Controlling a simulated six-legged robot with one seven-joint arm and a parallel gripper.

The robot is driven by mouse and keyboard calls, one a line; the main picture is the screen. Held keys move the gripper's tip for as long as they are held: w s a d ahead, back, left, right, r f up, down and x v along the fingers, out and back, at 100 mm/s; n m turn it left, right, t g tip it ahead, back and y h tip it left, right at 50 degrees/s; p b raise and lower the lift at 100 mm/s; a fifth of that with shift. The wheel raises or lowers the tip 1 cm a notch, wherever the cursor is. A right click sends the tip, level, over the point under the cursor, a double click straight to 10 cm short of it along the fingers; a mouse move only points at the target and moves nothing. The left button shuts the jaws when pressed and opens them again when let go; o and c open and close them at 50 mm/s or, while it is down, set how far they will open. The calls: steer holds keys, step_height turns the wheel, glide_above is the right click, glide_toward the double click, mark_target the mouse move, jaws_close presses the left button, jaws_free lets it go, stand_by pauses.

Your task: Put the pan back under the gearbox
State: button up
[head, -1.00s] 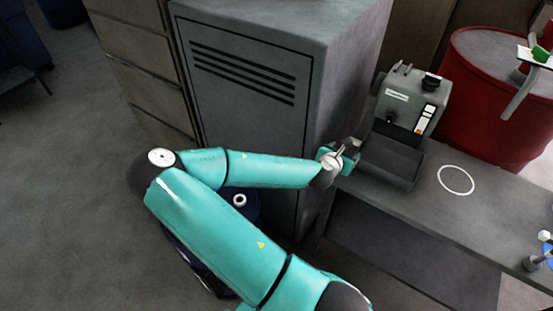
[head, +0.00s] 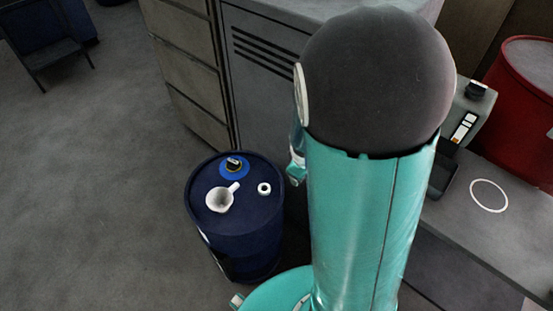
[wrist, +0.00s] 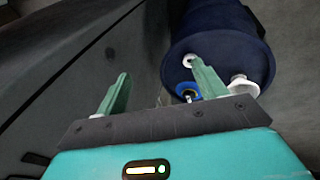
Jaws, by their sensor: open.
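A small white handled vessel (head: 218,200) stands on top of the blue drum (head: 236,240); I cannot tell if it is the pan. It also shows in the wrist view (wrist: 243,86), right of the gripper. No gearbox is clearly identifiable; a grey machine (head: 466,110) stands on the bench, mostly hidden by my arm. My gripper (wrist: 158,84) is open and empty in the wrist view, its fingers pointing toward the drum and the cabinet side. In the head view my arm hides most of the gripper.
On the drum are a blue disc with a dark knob (head: 234,165) and a white ring (head: 264,188). A grey cabinet (head: 265,90) stands behind. The bench (head: 462,222) bears a white circle (head: 489,196). A red drum (head: 530,95) stands at right.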

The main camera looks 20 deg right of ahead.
steer(key=s+a+r+m, duration=0.2)
steer(key=s+a+r, duration=0.2)
steer(key=r, duration=0.4)
steer(key=s+a+r+m+t+y, duration=0.1)
steer(key=s+a+r+m, duration=0.1)
steer(key=a+r, duration=0.3)
steer(key=s+a+r+m+t+y, duration=0.1)
steer(key=s+a+r, duration=0.3)
steer(key=r, duration=0.6)
steer(key=shift+s+a+r+m, duration=0.35)
steer(key=shift+s+m, duration=0.15)
steer(key=shift+s, duration=0.35)
